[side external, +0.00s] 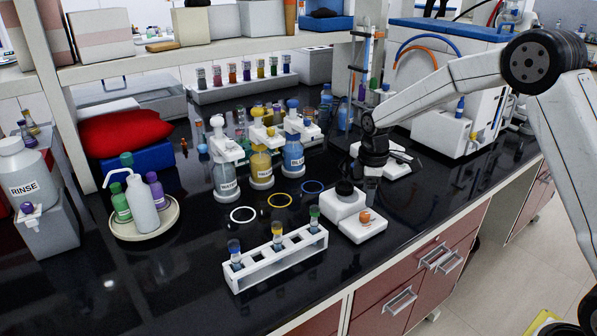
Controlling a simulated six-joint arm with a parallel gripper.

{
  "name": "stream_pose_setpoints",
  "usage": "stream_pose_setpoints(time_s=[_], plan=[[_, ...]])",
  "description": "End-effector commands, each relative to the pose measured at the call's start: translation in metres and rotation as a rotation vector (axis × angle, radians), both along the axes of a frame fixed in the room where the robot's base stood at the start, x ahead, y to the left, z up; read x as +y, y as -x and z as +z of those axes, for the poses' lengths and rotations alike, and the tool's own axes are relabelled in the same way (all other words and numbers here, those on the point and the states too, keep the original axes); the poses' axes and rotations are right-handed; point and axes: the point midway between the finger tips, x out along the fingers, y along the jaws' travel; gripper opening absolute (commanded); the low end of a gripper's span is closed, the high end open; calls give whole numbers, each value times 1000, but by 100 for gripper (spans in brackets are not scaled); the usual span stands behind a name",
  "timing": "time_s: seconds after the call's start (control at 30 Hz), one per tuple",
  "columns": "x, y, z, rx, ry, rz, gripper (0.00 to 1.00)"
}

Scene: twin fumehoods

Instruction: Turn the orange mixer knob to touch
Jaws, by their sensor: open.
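The mixer is a small white unit (352,218) with a black round cup on its taller left part. Its orange knob (365,216) sits on the lower right part, near the bench's front edge. My gripper (371,192) points down just behind and above the mixer, apart from the knob. It is open with nothing visible in it. The fingertips are small and partly blurred here. The knob's setting marks are too small to read.
A white rack (277,258) with several capped vials stands left of the mixer. White, yellow and blue rings (281,200) lie on the black bench. Dispenser bottles (262,166) stand behind them. A white balance-like unit (388,160) is behind my gripper. Bench right of the mixer is clear.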

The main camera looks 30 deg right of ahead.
Motion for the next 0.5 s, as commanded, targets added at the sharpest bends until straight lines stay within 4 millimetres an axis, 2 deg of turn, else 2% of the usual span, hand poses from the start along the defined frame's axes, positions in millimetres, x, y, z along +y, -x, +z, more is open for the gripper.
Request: stream_pose_setpoints(time_s=[0.5], plan=[[0, 0, -58, -1, -1, 0, 75]])
